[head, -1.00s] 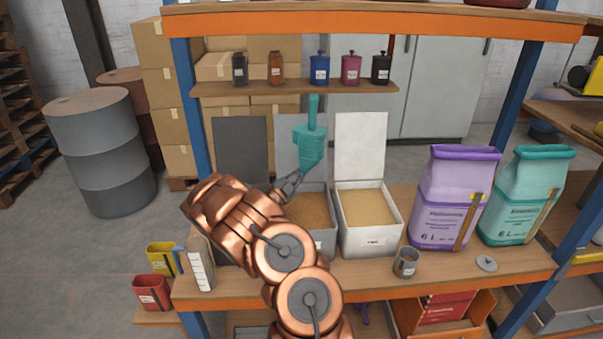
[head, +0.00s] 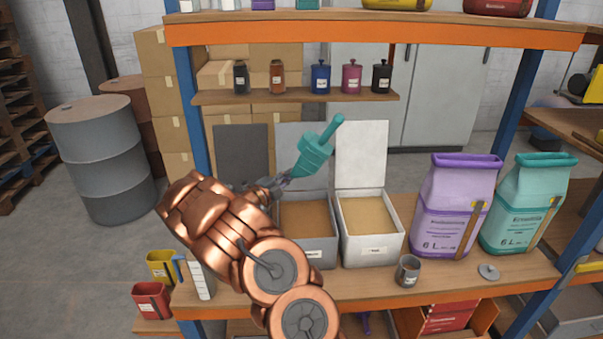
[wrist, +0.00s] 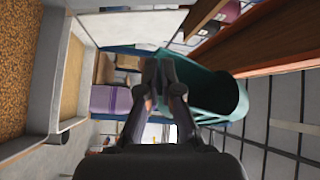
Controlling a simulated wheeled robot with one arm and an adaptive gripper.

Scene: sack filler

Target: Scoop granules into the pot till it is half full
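My gripper (head: 283,182) is shut on a teal scoop (head: 314,152), held in the air above the back of the bins, its handle pointing up and right. In the wrist view my fingers (wrist: 160,72) close against the scoop (wrist: 196,92), whose dark mouth shows; I cannot see granules in it. A left bin (head: 313,253) holds brown granules (head: 305,218), and a right bin (head: 371,253) holds paler granules (head: 368,213). Both lids stand open. The small grey pot (head: 408,271) stands upright on the bench, right of the bins; its fill cannot be told.
A round grey lid (head: 488,271) lies right of the pot. A purple sack (head: 452,208) and a teal sack (head: 522,207) stand behind. A shelf (head: 295,97) with several jars hangs above the bins. A dark raised lid (head: 240,155) is behind my arm.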

